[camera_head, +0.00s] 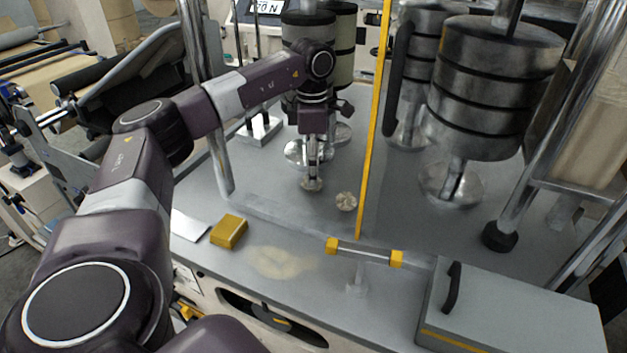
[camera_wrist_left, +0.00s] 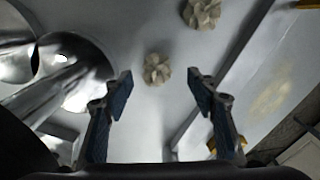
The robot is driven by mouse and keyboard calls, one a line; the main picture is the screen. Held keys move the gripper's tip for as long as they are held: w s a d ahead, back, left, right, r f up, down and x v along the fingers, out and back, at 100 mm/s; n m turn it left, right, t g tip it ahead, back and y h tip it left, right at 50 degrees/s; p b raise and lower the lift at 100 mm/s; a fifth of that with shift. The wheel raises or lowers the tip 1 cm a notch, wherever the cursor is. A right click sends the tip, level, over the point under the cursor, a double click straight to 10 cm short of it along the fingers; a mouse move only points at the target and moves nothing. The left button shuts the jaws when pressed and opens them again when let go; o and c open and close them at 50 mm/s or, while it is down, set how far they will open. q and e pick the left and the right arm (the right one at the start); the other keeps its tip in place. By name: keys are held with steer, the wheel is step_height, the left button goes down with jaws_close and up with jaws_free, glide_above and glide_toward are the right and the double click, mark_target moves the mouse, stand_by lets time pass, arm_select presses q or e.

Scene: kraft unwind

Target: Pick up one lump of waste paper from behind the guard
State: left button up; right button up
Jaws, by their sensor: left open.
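One pale crumpled paper lump (camera_head: 312,185) lies on the grey deck just below my left gripper (camera_head: 313,168). A second lump (camera_head: 346,201) lies a little to its right. Both are behind the clear guard, whose yellow edge strip (camera_head: 372,120) stands upright. In the left wrist view my left gripper (camera_wrist_left: 161,88) is open and empty, pointing down. One lump (camera_wrist_left: 156,69) shows between and slightly beyond its fingertips, apart from both. The other lump (camera_wrist_left: 201,13) is farther off at the top. My right gripper is not in view.
Dark stacked rollers (camera_head: 495,85) on shiny round bases stand at the right. A yellow-ended bar (camera_head: 363,253) crosses the front of the guard. A yellow block (camera_head: 229,231) and a grey box with a handle (camera_head: 505,315) sit on the front deck.

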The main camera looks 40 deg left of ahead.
arm_select(q)
steer(key=f, duration=0.3)
steer(key=shift+w+a+f+p, duration=0.2)
steer(key=shift+f+p, duration=0.15)
steer(key=shift+p, duration=0.05)
steer(key=shift+f, duration=0.2)
steer(key=c, duration=0.8)
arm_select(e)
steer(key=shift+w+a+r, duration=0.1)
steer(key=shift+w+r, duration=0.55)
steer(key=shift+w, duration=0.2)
